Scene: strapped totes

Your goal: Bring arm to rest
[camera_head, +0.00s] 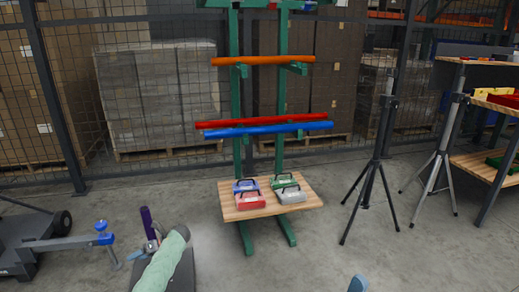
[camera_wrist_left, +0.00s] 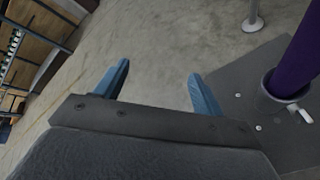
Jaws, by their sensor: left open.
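Several small strapped totes stand close together on a wooden platform (camera_head: 240,211) in the middle of the head view. A blue tote (camera_head: 246,185) and a green tote (camera_head: 284,181) are at the back. A red tote (camera_head: 248,202) and a grey tote (camera_head: 290,195) are in front. Dark handles or straps show on top of them. My left gripper (camera_wrist_left: 155,90) is open in the left wrist view, with two blue fingers apart and nothing between them. A blue fingertip (camera_head: 357,284) shows at the bottom edge of the head view, well short of the totes.
A green rack (camera_head: 237,100) holds orange, red and blue bars above the platform. A purple post (camera_head: 150,222) stands at lower left, also close to my gripper in the wrist view (camera_wrist_left: 300,60). A black tripod (camera_head: 377,160) stands at right. Bare floor lies in front of the platform.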

